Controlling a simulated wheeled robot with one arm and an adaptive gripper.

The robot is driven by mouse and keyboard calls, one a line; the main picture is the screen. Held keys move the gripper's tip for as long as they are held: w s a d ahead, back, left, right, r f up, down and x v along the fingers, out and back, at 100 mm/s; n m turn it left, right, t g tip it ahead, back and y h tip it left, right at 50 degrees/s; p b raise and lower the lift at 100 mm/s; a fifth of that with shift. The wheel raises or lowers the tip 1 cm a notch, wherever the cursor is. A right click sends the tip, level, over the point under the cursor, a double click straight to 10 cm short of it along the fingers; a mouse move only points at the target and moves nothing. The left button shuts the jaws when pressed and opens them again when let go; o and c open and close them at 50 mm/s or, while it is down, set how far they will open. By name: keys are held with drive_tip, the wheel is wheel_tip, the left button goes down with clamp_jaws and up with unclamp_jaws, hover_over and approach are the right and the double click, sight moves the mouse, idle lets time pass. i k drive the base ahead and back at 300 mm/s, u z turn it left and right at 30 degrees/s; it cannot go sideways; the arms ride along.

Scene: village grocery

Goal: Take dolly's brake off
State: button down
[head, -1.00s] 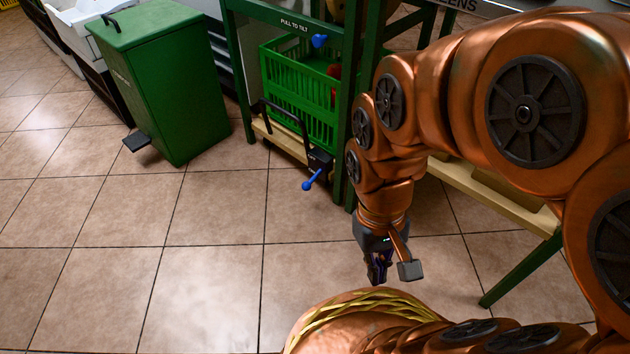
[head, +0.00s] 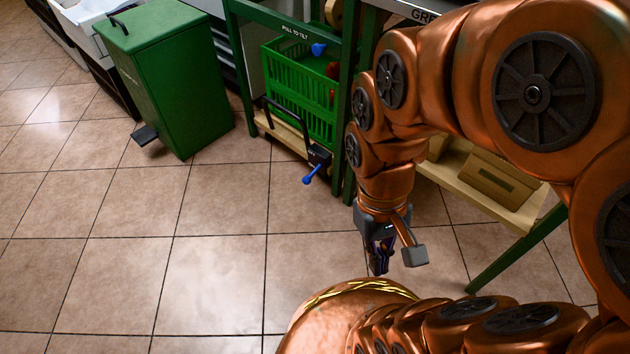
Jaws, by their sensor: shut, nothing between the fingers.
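A blue-tipped brake lever (head: 312,174) sticks out from the box, down and toward me.
A green pedal bin (head: 165,80) stands at the left. A stand with a "PULL TO TILT" sign (head: 297,32) and a blue knob (head: 318,49) is above the crate. Cardboard boxes (head: 497,178) lie on a low shelf at right. The tiled floor at left is clear.

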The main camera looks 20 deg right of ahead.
sight(306, 180)
drive_tip(key=u, duration=0.55)
drive_tip(key=k, duration=0.65)
drive_tip(key=u, duration=0.8)
drive_tip(key=i, duration=1.05)
drive_tip(key=z, duration=0.65)
drive_tip(key=i, duration=0.45)
drive_tip(key=z, duration=0.25)
